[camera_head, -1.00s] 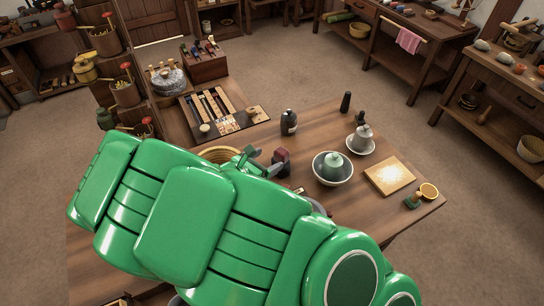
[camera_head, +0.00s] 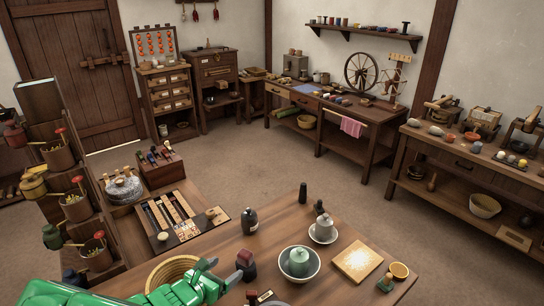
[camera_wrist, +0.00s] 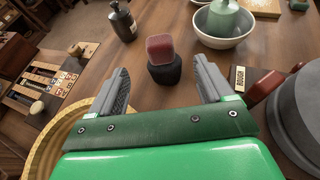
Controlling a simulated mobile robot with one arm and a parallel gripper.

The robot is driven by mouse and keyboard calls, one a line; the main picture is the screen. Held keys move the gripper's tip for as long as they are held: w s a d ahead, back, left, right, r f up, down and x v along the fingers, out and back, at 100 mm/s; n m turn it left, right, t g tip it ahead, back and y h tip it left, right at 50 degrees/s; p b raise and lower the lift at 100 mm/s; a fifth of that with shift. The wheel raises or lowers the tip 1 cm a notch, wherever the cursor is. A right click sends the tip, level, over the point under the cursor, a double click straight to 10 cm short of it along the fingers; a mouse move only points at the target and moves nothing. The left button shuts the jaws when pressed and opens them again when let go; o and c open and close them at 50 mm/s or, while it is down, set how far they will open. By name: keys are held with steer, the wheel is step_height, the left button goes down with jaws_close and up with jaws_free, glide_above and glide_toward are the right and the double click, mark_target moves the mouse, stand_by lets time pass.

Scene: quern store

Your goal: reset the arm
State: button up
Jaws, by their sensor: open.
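My green arm reaches in from the bottom left of the head view. My gripper (camera_head: 222,274) has two grey fingers and hangs over the near part of the wooden table (camera_head: 290,222). In the wrist view my gripper (camera_wrist: 160,92) is open, its fingers wide apart with nothing between them. A dark stamp-like piece with a red top (camera_wrist: 160,48) stands on the table just beyond the fingertips, apart from them. It also shows in the head view (camera_head: 246,261), right of the gripper.
A woven basket (camera_head: 172,270) lies beside my arm. A dark bottle (camera_head: 249,221), a bowl with a green lidded pot (camera_head: 299,262), a lidded white dish (camera_head: 323,230) and a pale board (camera_head: 358,262) stand on the table. Open floor (camera_head: 300,165) lies behind it.

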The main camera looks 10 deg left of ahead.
steer(key=w+d+r+m+g+h, duration=0.1)
steer(key=w+d+r+m+h, duration=0.15)
steer(key=d, duration=0.45)
steer(key=w+d+r+m+g+h, duration=0.1)
steer(key=w+d+r+m+g, duration=0.1)
steer(key=d+r+m, duration=0.3)
steer(key=s+d+r+m+g+h, duration=0.1)
steer(key=s+d+r+m+g, duration=0.2)
steer(key=d, duration=0.5)
steer(key=d+r+m+g, duration=0.2)
steer(key=d+m, duration=0.3)
steer(key=d, duration=0.3)
steer(key=s+d+r+m+g+h, duration=0.1)
steer(key=s+d+r+m+g, duration=0.2)
steer(key=d, duration=0.5)
steer(key=s+d+r+m+g+y, duration=0.2)
steer(key=s+d+m+y, duration=0.2)
steer(key=s+m, duration=0.25)
steer(key=s+d+r+m+g+y, duration=0.2)
steer(key=s+d+m+y, duration=0.2)
steer(key=s+m, duration=0.3)
steer(key=s+a+r+y, duration=0.1)
steer(key=s+a+y, duration=0.1)
steer(key=s+a, duration=0.6)
steer(key=shift+s+n+t+y, duration=0.3)
steer(key=shift+s+t+y, duration=0.1)
steer(key=shift+s, duration=0.45)
steer(key=shift+a, duration=0.1)
